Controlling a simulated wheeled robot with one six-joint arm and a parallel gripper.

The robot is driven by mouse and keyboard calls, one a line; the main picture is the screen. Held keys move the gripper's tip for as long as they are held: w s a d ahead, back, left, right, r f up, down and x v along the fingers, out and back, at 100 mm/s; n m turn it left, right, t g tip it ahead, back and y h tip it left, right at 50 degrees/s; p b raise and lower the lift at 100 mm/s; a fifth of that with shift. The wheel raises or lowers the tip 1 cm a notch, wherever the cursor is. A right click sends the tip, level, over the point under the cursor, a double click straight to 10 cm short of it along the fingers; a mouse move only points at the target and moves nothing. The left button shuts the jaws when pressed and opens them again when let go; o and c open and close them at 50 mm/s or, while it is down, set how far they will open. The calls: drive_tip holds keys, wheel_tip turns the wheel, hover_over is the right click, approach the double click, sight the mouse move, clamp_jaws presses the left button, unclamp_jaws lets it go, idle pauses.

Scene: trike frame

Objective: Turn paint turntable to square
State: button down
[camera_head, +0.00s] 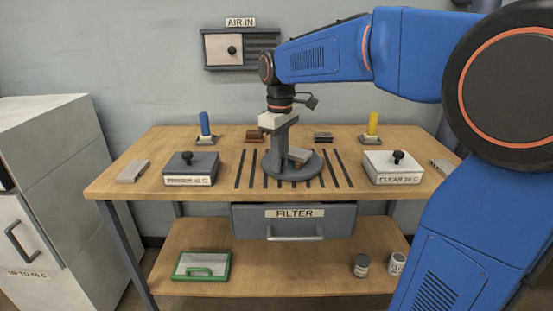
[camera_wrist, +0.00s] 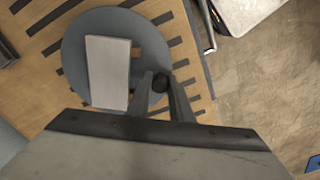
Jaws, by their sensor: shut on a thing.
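The paint turntable, a round grey-blue disc (camera_head: 312,168), sits at the middle of the workbench over dark slots. In the wrist view the disc (camera_wrist: 75,45) carries a pale rectangular block (camera_wrist: 108,72) with a brown piece beside it. The block's long edges look skewed to the slots. The block (camera_head: 300,155) also shows on the disc in the head view. My gripper (camera_head: 277,165) points down at the turntable's left part. In the wrist view my gripper (camera_wrist: 161,88) is shut on a dark round knob (camera_wrist: 160,82) near the disc's rim.
A grey lidded box (camera_head: 191,168) stands left and a white lidded box (camera_head: 393,167) right. Blue (camera_head: 205,124) and yellow (camera_head: 372,124) upright cylinders stand behind. The FILTER drawer (camera_head: 294,221) hangs under the front edge. A white cabinet (camera_head: 50,190) stands left.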

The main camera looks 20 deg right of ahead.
sight(294, 173)
drive_tip(key=shift+s+d+n, duration=0.4)
drive_tip(key=shift+d+n, duration=0.05)
drive_tip(key=shift+n, duration=0.4)
drive_tip(key=shift+s+d+n, duration=0.35)
drive_tip(key=shift+d+n, duration=0.05)
drive_tip(key=shift+n, duration=0.45)
drive_tip(key=shift+s+d+n, duration=0.2)
drive_tip(key=shift+d+n, duration=0.15)
drive_tip(key=shift+n, duration=0.3)
drive_tip(key=shift+s+d+n, duration=0.15)
drive_tip(key=shift+d+n, duration=0.2)
drive_tip(key=shift+n, duration=0.3)
drive_tip(key=shift+d, duration=0.15)
drive_tip(key=c, duration=1.6)
unclamp_jaws()
drive_tip(key=shift+r, duration=0.1)
wheel_tip(294, 173, up, 17)
drive_tip(key=shift+r, duration=0.1)
drive_tip(key=shift+s, duration=0.1)
